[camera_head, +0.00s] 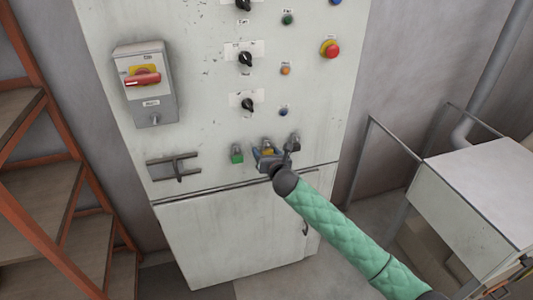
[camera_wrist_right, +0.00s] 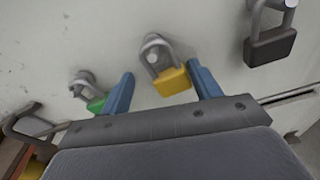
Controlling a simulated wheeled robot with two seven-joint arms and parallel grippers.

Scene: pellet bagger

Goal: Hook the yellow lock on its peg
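The yellow lock (camera_wrist_right: 172,80) hangs at the cabinet front, between the two blue fingers of my right gripper (camera_wrist_right: 160,70). Its grey shackle (camera_wrist_right: 154,46) is at a peg (camera_wrist_right: 151,56) and appears to loop around it; whether it bears on the peg is hard to tell. The fingers stand apart, with a clear gap on the lock's left side and a narrow one on its right. In the head view the yellow lock (camera_head: 268,148) is partly covered by my right gripper (camera_head: 266,157). My left gripper is not in view.
A green lock (camera_wrist_right: 97,104) hangs to the left and a black lock (camera_wrist_right: 270,45) to the right. A metal bar handle (camera_head: 175,168) sticks out at lower left. Switches, buttons and a red rotary handle (camera_head: 143,79) are above. Shelving (camera_head: 40,200) stands left, a white-topped unit (camera_head: 485,185) right.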

